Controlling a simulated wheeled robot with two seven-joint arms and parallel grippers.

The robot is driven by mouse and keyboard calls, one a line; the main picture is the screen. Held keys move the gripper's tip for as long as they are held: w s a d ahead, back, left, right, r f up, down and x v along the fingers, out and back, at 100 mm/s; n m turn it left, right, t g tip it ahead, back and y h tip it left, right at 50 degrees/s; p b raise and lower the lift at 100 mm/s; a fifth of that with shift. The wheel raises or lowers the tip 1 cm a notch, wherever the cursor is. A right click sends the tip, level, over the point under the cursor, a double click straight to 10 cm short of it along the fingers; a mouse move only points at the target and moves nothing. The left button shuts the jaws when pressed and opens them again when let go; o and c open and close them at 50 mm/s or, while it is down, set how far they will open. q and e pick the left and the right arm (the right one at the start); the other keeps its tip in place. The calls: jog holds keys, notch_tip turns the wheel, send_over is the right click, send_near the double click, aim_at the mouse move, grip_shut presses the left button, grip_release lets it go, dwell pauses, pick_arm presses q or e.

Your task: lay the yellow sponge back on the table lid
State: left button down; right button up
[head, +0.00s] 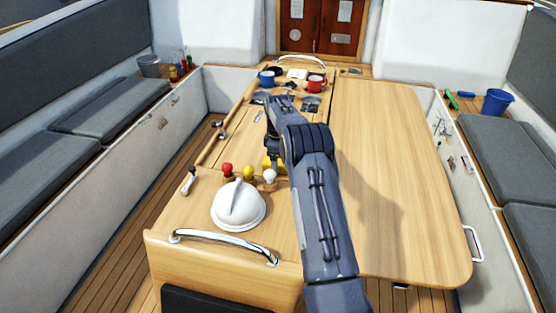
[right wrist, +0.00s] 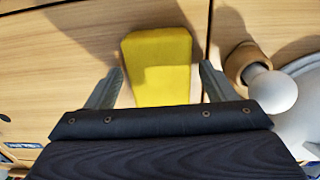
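The yellow sponge (right wrist: 160,75) is a block on or just over the pale wooden table top (right wrist: 60,85), beside a dark seam. In the head view, only bits of the sponge (head: 267,164) show, behind my right gripper (head: 273,170). My right gripper also shows in the right wrist view (right wrist: 162,70), pointing down, one finger on each side of the sponge. Narrow gaps show between the fingers and the sponge, so it is open. Whether the sponge touches the wood is hard to tell. My left gripper is not in view.
Red (head: 227,170), yellow (head: 249,173) and white (head: 270,176) knobs stand near a white dome (head: 238,205) and chrome rail (head: 222,246). A blue mug (head: 266,79) and red mug (head: 316,83) stand at the far end. The right leaf (head: 390,170) is clear.

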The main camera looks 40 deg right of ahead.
jog(key=shift+r, duration=0.1)
jog(key=shift+r, duration=0.55)
notch_tip(320, 180, up, 10)
jog(key=s+a+r+m+t+y, duration=0.1)
jog(key=s+a+r+m+t, duration=0.15)
jog(key=s+a+r, duration=0.4)
jog(key=s+a+r+m+t+y, duration=0.1)
jog(key=s+a+r+m, duration=0.15)
jog(key=s+a, duration=0.65)
jog(key=s+a+r+m+t+y, duration=0.1)
jog(key=s+a+m+t, duration=0.15)
jog(key=s+a, duration=0.65)
jog(key=s+a+f+m, duration=0.2)
jog(key=s+a+f, duration=0.2)
jog(key=s+f, duration=0.3)
jog(key=s, duration=0.4)
jog(key=shift+a+f+y, duration=0.15)
jog(key=shift+y, duration=0.25)
